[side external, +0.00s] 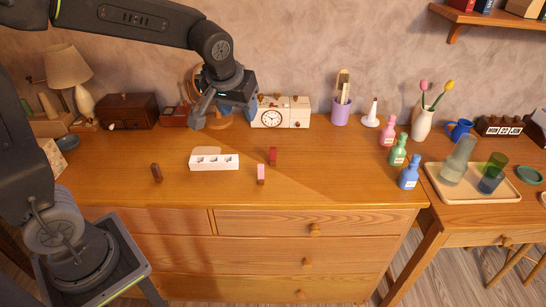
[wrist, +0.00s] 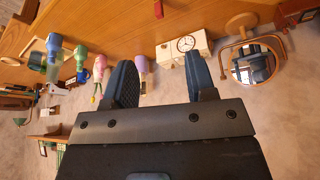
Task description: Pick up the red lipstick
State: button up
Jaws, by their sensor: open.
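The red lipstick (side external: 272,156) stands upright on the wooden dresser top, right of the white holder (side external: 214,161). A pink lipstick (side external: 261,175) stands just in front of it, and a brown one (side external: 156,173) stands left of the holder. My gripper (side external: 225,114) is open and empty above the back of the dresser, behind and left of the red lipstick and well apart from it. In the wrist view my open fingers (wrist: 163,80) point toward the clock, with nothing between them. A small dark red piece at the top edge there is too cut off to name.
A white clock (side external: 271,118), a round mirror (wrist: 253,65) and a purple cup (side external: 340,112) line the back. Pink, green and blue bottles (side external: 409,173) stand at the right. A wooden box (side external: 130,110) is back left. The dresser's front middle is mostly clear.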

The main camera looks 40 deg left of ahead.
aim_at(273, 155)
jog(key=w+a+f+n, duration=0.1)
jog(key=w+f, duration=0.4)
jog(key=f, duration=0.2)
jog(key=w+a+f+n, duration=0.1)
jog(key=w+f, duration=0.4)
jog(key=f, duration=0.2)
jog(key=w+a+f+n+g+y, duration=0.1)
jog(key=w+a+f, duration=0.1)
jog(key=w+f, duration=0.3)
notch_tip(273, 155, down, 2)
jog(key=shift+w+f, duration=0.1)
jog(key=shift+w, duration=0.05)
jog(key=shift+a+x, duration=0.25)
jog(key=shift+x, duration=1.2)
jog(key=shift+a+x, duration=0.2)
jog(key=shift+x, duration=1.25)
jog(key=shift+c, duration=0.2)
jog(key=c, duration=0.8)
jog(key=shift+r, duration=0.25)
